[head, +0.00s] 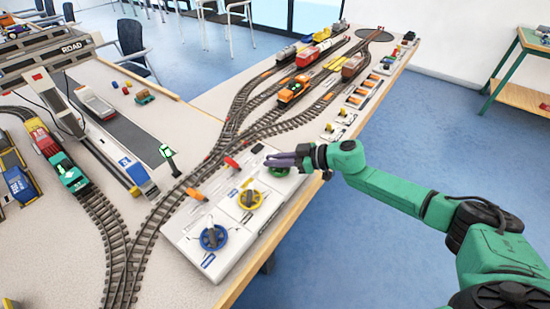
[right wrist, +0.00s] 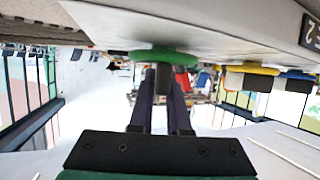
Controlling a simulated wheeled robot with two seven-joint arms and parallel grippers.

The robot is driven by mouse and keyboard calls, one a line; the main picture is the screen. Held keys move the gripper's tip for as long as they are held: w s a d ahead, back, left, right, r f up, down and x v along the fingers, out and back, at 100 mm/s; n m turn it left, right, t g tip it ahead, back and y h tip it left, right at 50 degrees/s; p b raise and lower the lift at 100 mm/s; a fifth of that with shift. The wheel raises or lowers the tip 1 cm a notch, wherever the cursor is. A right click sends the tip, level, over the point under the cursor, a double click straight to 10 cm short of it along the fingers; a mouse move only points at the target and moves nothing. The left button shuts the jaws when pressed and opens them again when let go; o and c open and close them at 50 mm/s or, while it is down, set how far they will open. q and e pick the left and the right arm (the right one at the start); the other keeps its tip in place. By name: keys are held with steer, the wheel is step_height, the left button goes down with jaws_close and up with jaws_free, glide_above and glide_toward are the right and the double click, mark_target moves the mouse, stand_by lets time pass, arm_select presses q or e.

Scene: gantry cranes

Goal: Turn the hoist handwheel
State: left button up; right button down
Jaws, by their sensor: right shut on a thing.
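A white control panel (head: 222,208) lies along the table's right edge with three handwheels: blue (head: 213,238) nearest, yellow (head: 249,199) in the middle, green (head: 279,172) farthest. I cannot read which one is the hoist wheel. My right gripper (head: 272,160) reaches in from the right over the green wheel and partly covers it. In the right wrist view, the picture is upside down; my fingers (right wrist: 163,85) are shut on the dark upright grip of the green wheel (right wrist: 160,57). The yellow (right wrist: 252,69) and blue wheels (right wrist: 296,75) stand apart to the right. My left gripper is out of view.
Curved train tracks (head: 120,225) run left of the panel. A small green signal (head: 168,158) stands beside them. A gantry structure (head: 50,90) rises at the left. Toy trains (head: 292,90) and a row of small switches (head: 345,117) lie beyond. Floor is open at right.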

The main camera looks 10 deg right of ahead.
steer(key=shift+a+f+n+g+y, duration=0.1)
steer(key=shift+n+g+y, duration=0.4)
steer(key=shift+n+g, duration=0.4)
steer(key=shift+s+f+n+g+b, duration=0.1)
steer(key=shift+n+g+b, duration=0.35)
steer(key=shift+b, duration=0.2)
steer(key=n+g+b, duration=0.2)
steer(key=shift+s+a+f+g+y+b, duration=0.1)
steer(key=shift+s+f+g+y+b, duration=0.05)
steer(key=shift+g+y+b, duration=0.25)
steer(key=shift+s+r+n+g+b, duration=0.2)
steer(key=shift+s+n+g+b, duration=0.05)
steer(key=shift+n+g+b, duration=0.8)
steer(key=c, duration=0.9)
jaws_free()
steer(key=shift+a, duration=0.1)
steer(key=shift+r, duration=0.1)
